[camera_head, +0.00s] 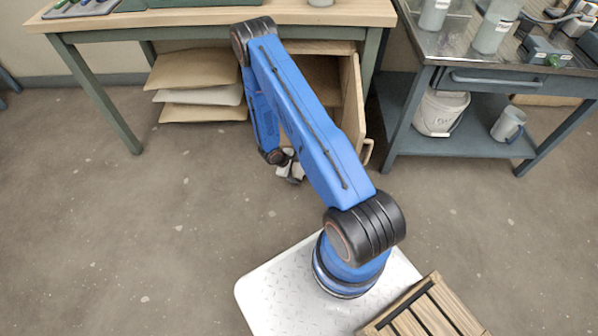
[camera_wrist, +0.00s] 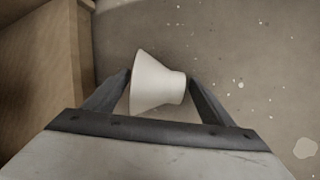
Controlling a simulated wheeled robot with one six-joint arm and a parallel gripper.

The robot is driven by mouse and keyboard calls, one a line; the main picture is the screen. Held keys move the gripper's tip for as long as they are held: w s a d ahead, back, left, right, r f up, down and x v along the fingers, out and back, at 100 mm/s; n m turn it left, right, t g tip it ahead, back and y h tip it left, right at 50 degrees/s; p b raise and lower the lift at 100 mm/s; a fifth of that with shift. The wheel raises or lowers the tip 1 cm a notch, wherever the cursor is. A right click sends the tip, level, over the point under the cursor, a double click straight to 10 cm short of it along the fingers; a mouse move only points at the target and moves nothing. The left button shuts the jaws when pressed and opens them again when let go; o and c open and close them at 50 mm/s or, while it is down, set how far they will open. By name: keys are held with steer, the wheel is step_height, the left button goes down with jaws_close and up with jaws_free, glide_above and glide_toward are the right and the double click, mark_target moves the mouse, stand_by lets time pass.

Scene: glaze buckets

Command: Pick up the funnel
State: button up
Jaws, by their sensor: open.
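The funnel (camera_wrist: 157,82) is a plain off-white cone in the wrist view, its wide end to the left and its narrow end to the right. My gripper (camera_wrist: 160,78) is open, with one dark finger on each side of the funnel. The left finger is by the wide rim and the right finger is by the narrow end. I cannot tell whether either finger touches it. In the head view my gripper (camera_head: 291,174) is small and low beside the wooden bench's open door, partly hidden by my blue arm. I cannot make out the funnel clearly there.
A metal cart (camera_head: 463,143) with a white bucket (camera_head: 440,112) stands right. A slatted crate (camera_head: 425,312) is at front. The left floor is clear.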

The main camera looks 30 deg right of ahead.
mark_target(298, 169)
steer(key=c, duration=1.3)
steer(key=shift+o, duration=0.2)
steer(key=shift+r, duration=0.1)
step_height(298, 169, up, 10)
steer(key=shift+f, duration=0.1)
steer(key=shift+w, duration=0.1)
steer(key=shift+w+r, duration=0.2)
steer(key=w+a+r+m+g, duration=0.1)
steer(key=w+a+r+m, duration=0.2)
steer(key=w+a+r, duration=0.2)
steer(key=w+a+r+m+g+y, duration=0.1)
steer(key=w+a+r, duration=0.4)
steer(key=a+r, duration=0.5)
steer(key=m+g, duration=0.1)
steer(key=m, duration=0.1)
steer(key=shift+a+r+m+y, duration=0.3)
steer(key=shift+a+r+m, duration=0.05)
steer(key=shift+r+m, duration=0.05)
